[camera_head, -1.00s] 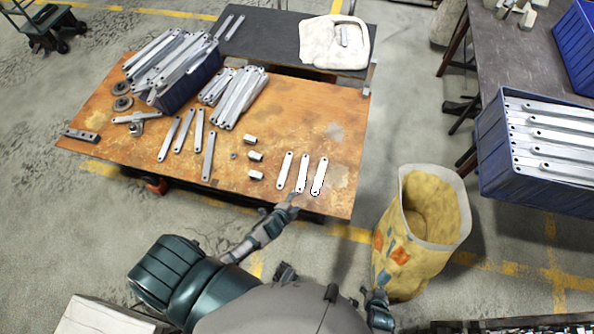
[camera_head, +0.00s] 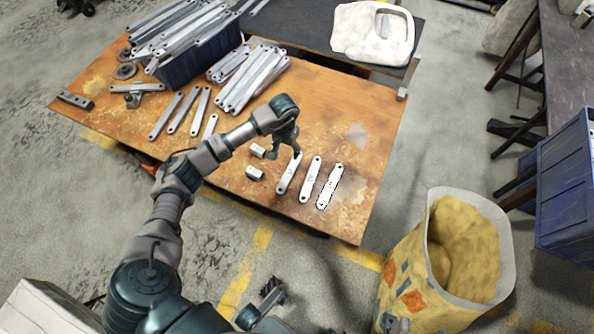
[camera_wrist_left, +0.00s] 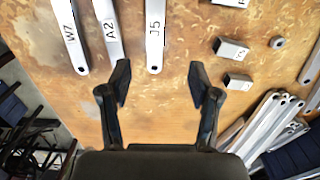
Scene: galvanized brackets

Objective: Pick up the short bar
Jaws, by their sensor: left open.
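Three short flat grey bars with holed ends lie side by side at the table's right front: a left bar (camera_head: 288,173), a middle bar (camera_head: 310,180) and a right bar (camera_head: 330,187) with a dark broken outline. In the left wrist view they are the bar marked J5 (camera_wrist_left: 155,35), the bar marked A2 (camera_wrist_left: 109,35) and the bar marked W7 (camera_wrist_left: 70,38). My left gripper (camera_head: 284,152) is open and empty above the far end of the left bar. In the wrist view its fingertips (camera_wrist_left: 160,70) straddle the J5 bar's end, with no contact visible.
Short square tubes (camera_head: 254,173) lie left of the bars. Longer bars (camera_head: 185,113) and a blue bin (camera_head: 190,65) of bars stand farther left on the rusty table (camera_head: 340,105). A yellow sack (camera_head: 440,290) stands on the floor at right.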

